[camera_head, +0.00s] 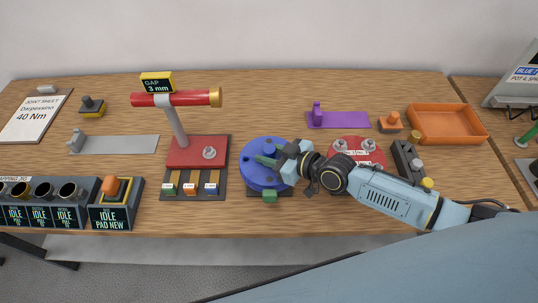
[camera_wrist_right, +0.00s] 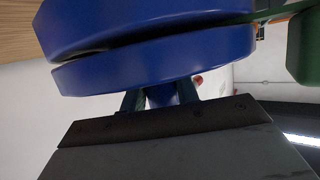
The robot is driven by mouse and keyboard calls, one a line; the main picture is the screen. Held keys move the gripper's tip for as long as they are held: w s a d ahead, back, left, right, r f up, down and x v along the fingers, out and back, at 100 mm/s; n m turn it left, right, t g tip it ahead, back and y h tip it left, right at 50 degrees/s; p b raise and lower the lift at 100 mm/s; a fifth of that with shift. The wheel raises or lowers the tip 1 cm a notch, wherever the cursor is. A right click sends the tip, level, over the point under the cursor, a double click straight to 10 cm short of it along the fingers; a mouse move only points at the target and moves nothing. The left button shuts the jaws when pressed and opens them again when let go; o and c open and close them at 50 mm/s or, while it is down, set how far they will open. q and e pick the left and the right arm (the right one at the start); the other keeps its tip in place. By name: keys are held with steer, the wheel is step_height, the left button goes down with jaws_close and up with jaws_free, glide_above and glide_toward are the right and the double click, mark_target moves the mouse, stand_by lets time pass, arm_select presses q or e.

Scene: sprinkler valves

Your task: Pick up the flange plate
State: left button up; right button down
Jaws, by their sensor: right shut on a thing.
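The flange plate appears to be the blue round disc (camera_head: 262,178) on a dark base, right of the red stand in the head view. Green parts show on its top and at its front edge. In the right wrist view two thick blue discs (camera_wrist_right: 160,65) lie face to face with a narrow dark gap. My right gripper (camera_head: 284,165) reaches the disc's right side from the right. In the wrist view its fingers (camera_wrist_right: 160,98) are shut on a blue part beside the nearer disc. The disc underside is hidden in the head view. My left gripper is not in view.
A red stand (camera_head: 197,151) with a gap sign is left of the disc. A red round plate (camera_head: 352,150) and a dark block (camera_head: 407,160) lie behind my right arm. An orange tray (camera_head: 447,124) is at the back right. Bare wood (camera_head: 260,110) is behind the disc.

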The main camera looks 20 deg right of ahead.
mark_target(269, 148)
step_height(269, 148, up, 10)
steer(key=shift+w+r+p, duration=0.1)
steer(key=shift+r+p, duration=0.1)
steer(key=shift+p, duration=0.65)
steer(key=shift+r, duration=0.1)
step_height(269, 148, up, 5)
steer(key=p, duration=0.5)
